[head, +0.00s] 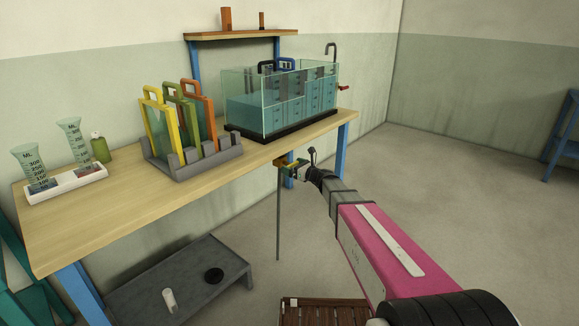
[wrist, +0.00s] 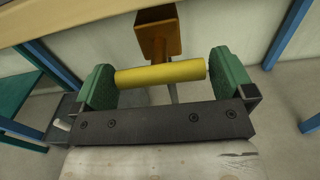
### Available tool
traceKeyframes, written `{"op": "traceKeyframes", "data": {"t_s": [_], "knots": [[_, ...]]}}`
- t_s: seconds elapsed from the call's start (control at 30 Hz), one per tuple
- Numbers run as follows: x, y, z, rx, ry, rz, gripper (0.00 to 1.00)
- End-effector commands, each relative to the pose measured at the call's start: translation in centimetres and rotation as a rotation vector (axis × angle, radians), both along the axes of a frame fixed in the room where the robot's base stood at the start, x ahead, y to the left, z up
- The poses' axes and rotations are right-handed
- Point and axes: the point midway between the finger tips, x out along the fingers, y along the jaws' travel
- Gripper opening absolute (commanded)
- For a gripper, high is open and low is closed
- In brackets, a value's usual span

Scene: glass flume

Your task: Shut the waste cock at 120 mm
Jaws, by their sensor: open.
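The waste cock shows in the wrist view as an orange-brown body (wrist: 157,32) with a yellow bar handle (wrist: 160,73) lying crosswise. In the head view the brass-coloured cock (head: 281,162) sits under the table's front edge, above a thin grey pipe (head: 278,220). My gripper (wrist: 163,77) is open, with its green fingers at the two ends of the yellow bar. I cannot tell whether either finger touches it. In the head view my gripper (head: 297,170) partly hides the handle. The glass flume (head: 265,105) stands on the table, holding bluish water; its level in millimetres cannot be read.
A grey rack (head: 195,160) holds yellow, green and orange framed plates on the table (head: 120,200). A white tray (head: 68,186) with measuring glasses stands left. A low grey platform (head: 185,290) is below. A brown slatted crate (head: 322,313) is near my arm.

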Motion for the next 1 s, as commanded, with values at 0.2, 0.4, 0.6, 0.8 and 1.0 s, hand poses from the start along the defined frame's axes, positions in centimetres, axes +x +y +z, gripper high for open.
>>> {"op": "traceKeyframes", "data": {"t_s": [0.2, 0.4, 0.6, 0.8, 1.0], "knots": [[-3.0, -3.5, 0.1, 0.000, 0.000, -0.002, 1.00], [-4.6, -5.6, 0.0, 0.001, 0.001, -0.001, 1.00], [-5.2, -6.5, 0.0, 0.001, 0.002, 0.001, 1.00], [-5.2, -6.5, 0.0, 0.001, 0.001, 0.001, 1.00], [-5.7, -6.4, -0.3, -0.033, -0.013, 0.012, 1.00]]}}
